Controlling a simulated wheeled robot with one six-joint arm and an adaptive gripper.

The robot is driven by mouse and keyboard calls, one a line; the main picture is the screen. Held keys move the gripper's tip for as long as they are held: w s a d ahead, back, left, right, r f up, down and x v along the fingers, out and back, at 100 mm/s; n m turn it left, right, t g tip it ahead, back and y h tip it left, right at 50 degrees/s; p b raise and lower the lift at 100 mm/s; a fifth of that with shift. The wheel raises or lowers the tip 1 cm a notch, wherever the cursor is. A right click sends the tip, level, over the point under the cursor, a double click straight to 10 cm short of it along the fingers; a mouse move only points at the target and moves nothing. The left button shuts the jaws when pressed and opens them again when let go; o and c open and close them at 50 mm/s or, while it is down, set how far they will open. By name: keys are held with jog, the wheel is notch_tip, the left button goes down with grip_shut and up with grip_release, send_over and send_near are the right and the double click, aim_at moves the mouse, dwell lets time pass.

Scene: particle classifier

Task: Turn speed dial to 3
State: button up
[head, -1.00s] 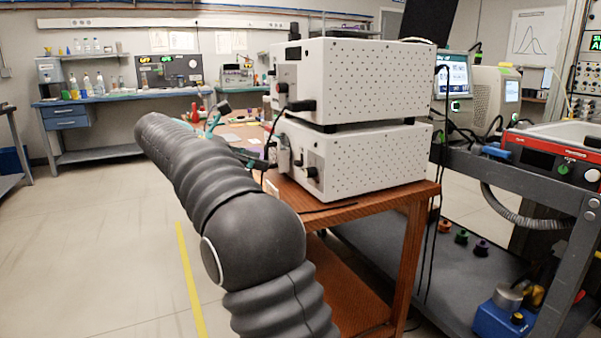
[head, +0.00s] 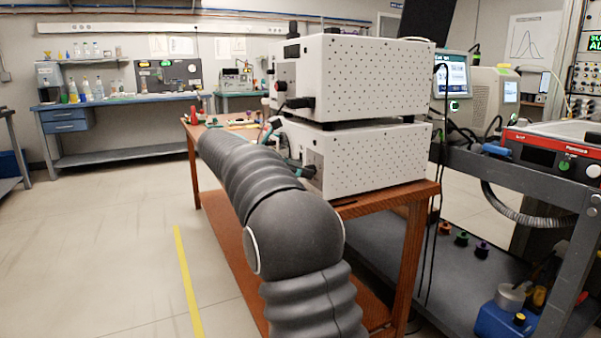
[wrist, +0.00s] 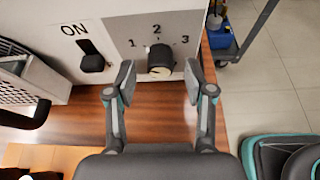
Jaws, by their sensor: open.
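In the wrist view, the speed dial (wrist: 160,62) is a dark round knob with a pale face on a light panel, with 1, 2 and 3 printed around it. Which number it points to is not clear. My gripper (wrist: 159,79) is open, with one fingertip on each side of the dial. Contact with the dial cannot be made out. In the head view, my arm reaches toward the front of the lower white box (head: 375,162); teal parts of my gripper show there, and the dial cannot be made out.
A black switch (wrist: 93,62) marked ON sits left of the dial. The boxes stand on a wooden table (head: 402,196); its top lies below my fingers. A second white box (head: 370,75) is stacked above. A grey cart (head: 520,180) stands to the right.

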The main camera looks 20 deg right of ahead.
jog(key=shift+d+f, duration=0.1)
jog(key=shift+d, duration=0.15)
grip_shut()
jog(key=shift+s+f+m+t+b, duration=0.15)
jog(key=shift+m+t+b, duration=0.6)
jog(key=shift+m, duration=0.35)
jog(key=shift+m+t+b, duration=0.55)
jog(key=shift+m+b, duration=0.25)
jog(key=shift+b, duration=0.05)
